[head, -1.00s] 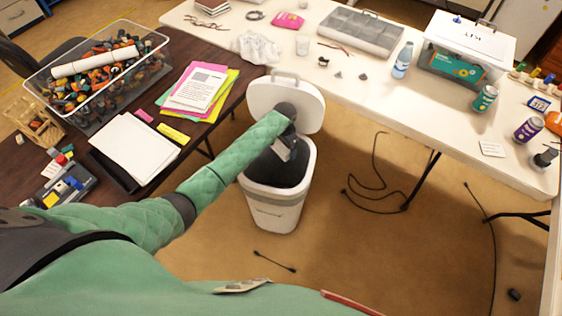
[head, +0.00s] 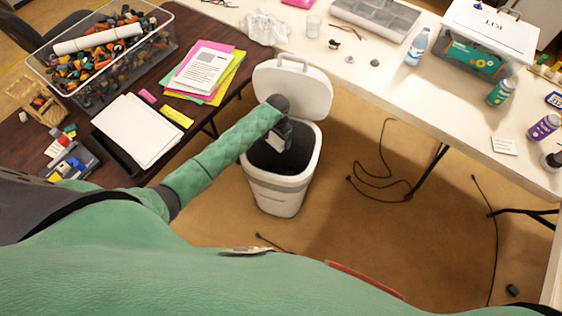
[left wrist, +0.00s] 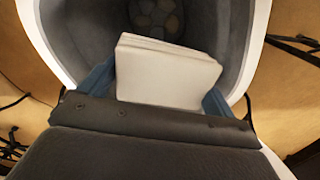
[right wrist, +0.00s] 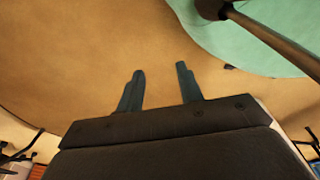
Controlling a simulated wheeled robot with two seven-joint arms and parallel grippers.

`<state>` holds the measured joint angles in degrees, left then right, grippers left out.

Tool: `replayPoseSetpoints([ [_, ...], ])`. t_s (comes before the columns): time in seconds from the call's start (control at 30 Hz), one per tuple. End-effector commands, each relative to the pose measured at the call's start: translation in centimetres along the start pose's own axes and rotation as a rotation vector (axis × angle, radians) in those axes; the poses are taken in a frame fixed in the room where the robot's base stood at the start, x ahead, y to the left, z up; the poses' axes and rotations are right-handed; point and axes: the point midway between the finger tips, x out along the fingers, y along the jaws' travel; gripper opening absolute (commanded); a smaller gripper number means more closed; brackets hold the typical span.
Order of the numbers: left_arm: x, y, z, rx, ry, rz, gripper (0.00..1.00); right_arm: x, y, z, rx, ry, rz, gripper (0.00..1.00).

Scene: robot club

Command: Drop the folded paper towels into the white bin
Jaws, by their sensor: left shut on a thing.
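The white bin (head: 279,195) stands on the floor with its lid (head: 294,88) tipped up and its dark inside showing. My left gripper (head: 277,143) is at the bin's mouth, pointing down. In the left wrist view my left gripper (left wrist: 162,88) is shut on the folded paper towels (left wrist: 165,75), a white flat stack between its fingers. The bin's grey inner wall (left wrist: 75,35) surrounds the stack there, and the bottom shows beyond it. In the right wrist view my right gripper (right wrist: 160,88) is open and empty above the floor. The head view does not show it.
A dark table (head: 205,30) at the left holds a clear bin of parts (head: 85,85), papers (head: 140,130) and small items. A white table (head: 395,75) at the right holds a kit box (head: 480,40) and bottles. Black cables (head: 372,182) lie on the floor.

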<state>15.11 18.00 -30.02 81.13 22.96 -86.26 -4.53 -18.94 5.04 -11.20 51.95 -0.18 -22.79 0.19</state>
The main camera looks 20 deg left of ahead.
Motion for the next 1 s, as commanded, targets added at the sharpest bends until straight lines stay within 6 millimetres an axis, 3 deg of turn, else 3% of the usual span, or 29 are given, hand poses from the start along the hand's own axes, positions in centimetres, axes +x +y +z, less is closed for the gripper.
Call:
replayPoseSetpoints([
  [0.6,3.3,0.0,0.0,0.0,0.0,0.0,0.65,-1.4,-0.5,-6.4,0.007,0.023,-0.005,0.36],
  [1.0,3.5,0.0,0.0,0.0,0.0,0.0,0.65,-1.9,-0.6,-7.2,0.008,0.024,-0.005,0.36],
])
